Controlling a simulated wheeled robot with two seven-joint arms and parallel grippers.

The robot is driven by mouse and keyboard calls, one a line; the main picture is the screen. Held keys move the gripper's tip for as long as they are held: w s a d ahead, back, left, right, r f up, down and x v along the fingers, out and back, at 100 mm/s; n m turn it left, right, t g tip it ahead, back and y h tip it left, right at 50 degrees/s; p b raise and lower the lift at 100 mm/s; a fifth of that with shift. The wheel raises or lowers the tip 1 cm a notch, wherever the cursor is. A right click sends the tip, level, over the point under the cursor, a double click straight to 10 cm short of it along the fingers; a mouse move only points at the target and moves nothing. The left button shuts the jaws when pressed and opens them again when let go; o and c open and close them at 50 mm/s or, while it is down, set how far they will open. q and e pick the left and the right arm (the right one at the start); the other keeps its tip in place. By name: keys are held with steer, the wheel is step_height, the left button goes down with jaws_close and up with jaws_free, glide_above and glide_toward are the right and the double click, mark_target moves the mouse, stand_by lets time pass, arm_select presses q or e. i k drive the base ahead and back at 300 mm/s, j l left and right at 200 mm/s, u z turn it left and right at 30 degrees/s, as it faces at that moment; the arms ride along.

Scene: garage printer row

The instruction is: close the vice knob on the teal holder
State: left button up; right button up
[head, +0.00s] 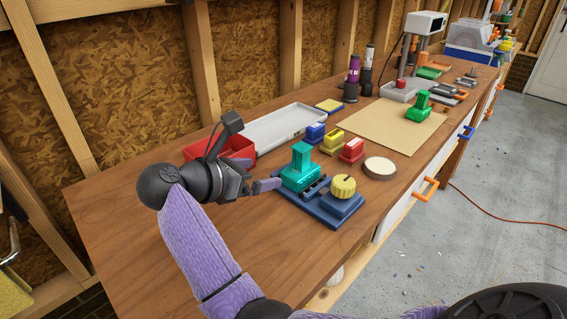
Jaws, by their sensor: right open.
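The teal holder (300,169) stands upright on a dark blue base (318,211) near the front edge of the bench. On the same base, to the right of the holder, is a round yellow knob (344,187) with a dark mark on top, set on a blue block. My right gripper (276,185) is just left of the teal holder, pointing at it, open. I cannot tell whether a fingertip touches the holder or base. The gripper is apart from the knob. My left gripper is not in view.
Blue, yellow and red small blocks (351,151) stand behind the holder. A round cream disc (380,168) lies to the right. A red bin (219,149) and a pale tray (283,127) are behind my gripper. A brown mat (392,125) holds a green piece (418,106). The left bench end is clear.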

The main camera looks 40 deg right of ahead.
mark_target(343, 186)
steer(key=z, duration=1.45)
